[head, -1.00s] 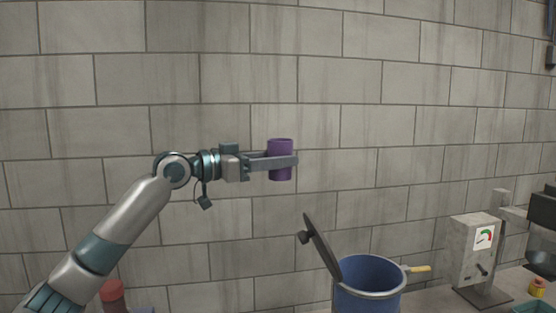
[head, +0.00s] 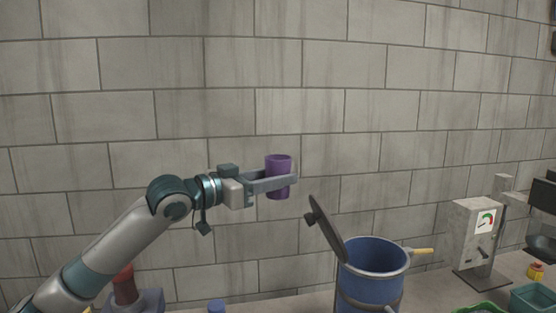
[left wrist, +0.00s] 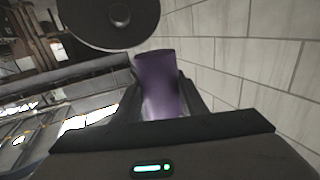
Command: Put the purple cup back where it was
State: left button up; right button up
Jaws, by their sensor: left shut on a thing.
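The purple cup (head: 278,165) is upright in the air in front of the block wall in the head view. My left gripper (head: 284,183) is shut on it, with its fingers along the cup's sides. In the left wrist view the cup (left wrist: 157,80) stands between the two dark fingers of the gripper (left wrist: 160,95). The cup is above and left of the blue pot. My right gripper is in neither view.
A blue pot (head: 372,285) stands on the counter, its dark lid (head: 327,228) tilted up on the left. A grey box with a dial (head: 477,238), a teal tray (head: 533,299) and a green tray (head: 482,308) are at right. A red-topped object (head: 124,285) and blue cap (head: 217,306) are low left.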

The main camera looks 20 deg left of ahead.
pick_arm(q)
jog(key=s+d+f+n+t+y, duration=0.1)
jog(key=s+f+n+y, duration=0.2)
jog(key=f, duration=1.2)
jog(key=s+d+f+n+t+y, duration=0.1)
jog(key=s+f+n+y, duration=0.3)
jog(key=s+f, duration=0.9)
notch_tip(320, 180, down, 3)
jog(key=t+y, duration=0.1)
jog(key=y, duration=0.2)
jog(key=shift+d+f+y, duration=0.15)
jog(key=shift+d+y, duration=0.15)
jog(key=shift+d, duration=0.05)
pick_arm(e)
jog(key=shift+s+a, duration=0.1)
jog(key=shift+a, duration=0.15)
pick_arm(q)
jog(key=shift+w, duration=0.1)
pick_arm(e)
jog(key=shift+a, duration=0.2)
pick_arm(q)
jog(key=shift+a, duration=0.1)
